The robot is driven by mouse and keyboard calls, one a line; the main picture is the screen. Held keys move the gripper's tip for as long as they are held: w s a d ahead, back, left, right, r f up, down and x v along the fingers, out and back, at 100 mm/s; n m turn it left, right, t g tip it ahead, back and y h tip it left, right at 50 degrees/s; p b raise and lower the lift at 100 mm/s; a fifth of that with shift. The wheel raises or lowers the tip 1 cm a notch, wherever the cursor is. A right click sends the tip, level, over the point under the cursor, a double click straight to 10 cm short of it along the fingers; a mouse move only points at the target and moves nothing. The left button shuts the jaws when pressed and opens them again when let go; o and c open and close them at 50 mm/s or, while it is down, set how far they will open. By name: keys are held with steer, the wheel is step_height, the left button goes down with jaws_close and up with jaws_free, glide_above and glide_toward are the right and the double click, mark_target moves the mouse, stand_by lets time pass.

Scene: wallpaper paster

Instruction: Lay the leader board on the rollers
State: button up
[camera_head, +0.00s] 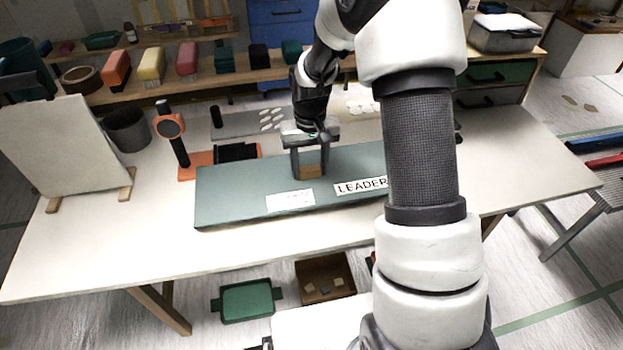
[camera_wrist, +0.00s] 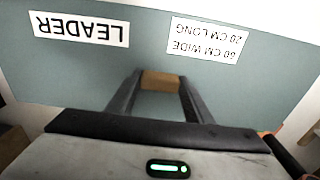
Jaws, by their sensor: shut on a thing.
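The leader board (camera_head: 237,192) is a wide grey-green panel with a white LEADER label and a second white label. It lies over the white table in the head view, and my arm hides its right part. A small wooden block (camera_head: 309,171) stands on the board's face. My gripper (camera_head: 309,174) is shut on this block from above. The wrist view shows the block (camera_wrist: 162,82) between the two fingers, with the board (camera_wrist: 60,75) and its labels beyond. I cannot tell whether the board touches the table. I cannot make out the rollers.
An orange stand with a round head (camera_head: 170,127) is behind the board's left end, beside a dark bin (camera_head: 126,130). A white panel (camera_head: 62,148) leans at the far left. Colored blocks line the rear shelf. The table's front left is clear.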

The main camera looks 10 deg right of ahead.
mark_target(310, 177)
steer(key=shift+f, duration=1.9)
steer(key=shift+b, duration=0.3)
steer(key=shift+f, duration=0.2)
steer(key=o, duration=1.2)
